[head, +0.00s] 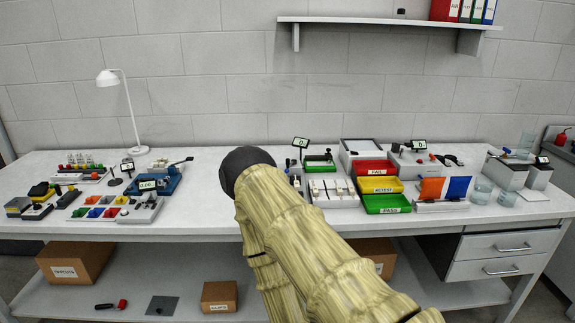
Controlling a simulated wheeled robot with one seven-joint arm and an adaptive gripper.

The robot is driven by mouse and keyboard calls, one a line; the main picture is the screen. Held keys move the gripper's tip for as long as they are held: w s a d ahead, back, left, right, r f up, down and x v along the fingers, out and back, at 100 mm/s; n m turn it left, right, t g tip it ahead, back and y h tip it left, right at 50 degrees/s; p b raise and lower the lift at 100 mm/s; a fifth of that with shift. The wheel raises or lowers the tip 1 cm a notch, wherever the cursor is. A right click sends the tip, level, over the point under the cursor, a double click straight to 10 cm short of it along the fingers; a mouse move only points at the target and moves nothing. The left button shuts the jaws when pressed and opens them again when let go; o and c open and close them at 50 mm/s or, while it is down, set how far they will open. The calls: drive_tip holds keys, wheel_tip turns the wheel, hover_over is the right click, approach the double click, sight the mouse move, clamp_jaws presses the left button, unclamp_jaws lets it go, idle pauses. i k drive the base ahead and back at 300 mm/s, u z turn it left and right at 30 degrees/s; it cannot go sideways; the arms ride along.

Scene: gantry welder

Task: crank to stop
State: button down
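A blue bench device (167,186) stands on the left half of the table, with a dark crank-like lever (181,162) sticking out at its upper right. A small display (147,185) stands at its front left; its digits are too small to read surely. I cannot tell whether this lever is at a stop. My arm, tan and ribbed with a dark rounded end, rises from the bottom right to the table's middle, to the right of the blue device and apart from it in the picture. My gripper's fingers do not show.
A white lamp (124,100) stands behind the blue device. Red, yellow and green bins (386,205) stand right of my arm. Boxes (75,262) sit on the lower shelf. A wall shelf (385,20) hangs above.

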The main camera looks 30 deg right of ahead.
sight(288, 161)
drive_tip(key=u, duration=0.1)
drive_tip(key=k, duration=0.45)
drive_tip(key=z, duration=1)
drive_tip(key=i, duration=0.95)
drive_tip(key=u, duration=0.45)
